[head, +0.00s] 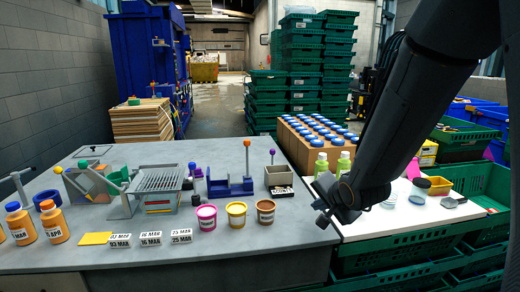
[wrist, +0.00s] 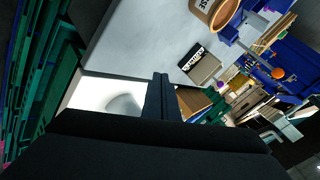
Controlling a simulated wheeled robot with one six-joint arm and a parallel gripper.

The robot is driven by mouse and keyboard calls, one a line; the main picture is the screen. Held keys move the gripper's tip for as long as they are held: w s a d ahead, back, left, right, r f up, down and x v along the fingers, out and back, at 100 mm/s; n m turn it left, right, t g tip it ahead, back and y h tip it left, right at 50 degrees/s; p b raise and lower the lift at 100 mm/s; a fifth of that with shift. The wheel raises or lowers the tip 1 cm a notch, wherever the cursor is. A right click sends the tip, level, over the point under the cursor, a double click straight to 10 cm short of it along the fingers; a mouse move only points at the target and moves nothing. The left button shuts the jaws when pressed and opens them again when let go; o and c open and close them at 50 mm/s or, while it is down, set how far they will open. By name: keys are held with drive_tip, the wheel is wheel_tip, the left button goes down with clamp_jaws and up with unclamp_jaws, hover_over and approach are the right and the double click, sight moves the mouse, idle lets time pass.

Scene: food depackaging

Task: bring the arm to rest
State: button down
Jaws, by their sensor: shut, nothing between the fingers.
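My arm hangs in from the upper right in the head view. My gripper (head: 322,216) is above the seam between the grey table (head: 245,255) and the white surface (head: 385,222). In the wrist view my gripper (wrist: 161,82) has its dark fingers together, with nothing between them. It is apart from the objects on the table. The arm hides part of the white surface and the crates behind it.
Pink (head: 206,217), yellow (head: 236,214) and brown (head: 265,211) tubs stand left of my gripper. Green bottles (head: 321,166) stand behind it. Date blocks (head: 150,238) and orange bottles (head: 53,221) are further left. Green crates (head: 400,255) lie below and right.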

drive_tip(key=s+d+f+n+g, duration=0.1)
drive_tip(key=s+n+g, duration=0.2)
drive_tip(key=s, duration=0.5)
drive_tip(key=s+f+n+g+h, duration=0.1)
drive_tip(key=s+f+n+g, duration=0.1)
drive_tip(key=s, duration=0.6)
drive_tip(key=s+d+f+n+g, duration=0.1)
drive_tip(key=s+n+g, duration=0.3)
drive_tip(key=s, duration=0.4)
drive_tip(key=shift+d+f+n+h, duration=0.3)
drive_tip(key=shift+f+n, duration=0.2)
drive_tip(key=shift+f, duration=0.1)
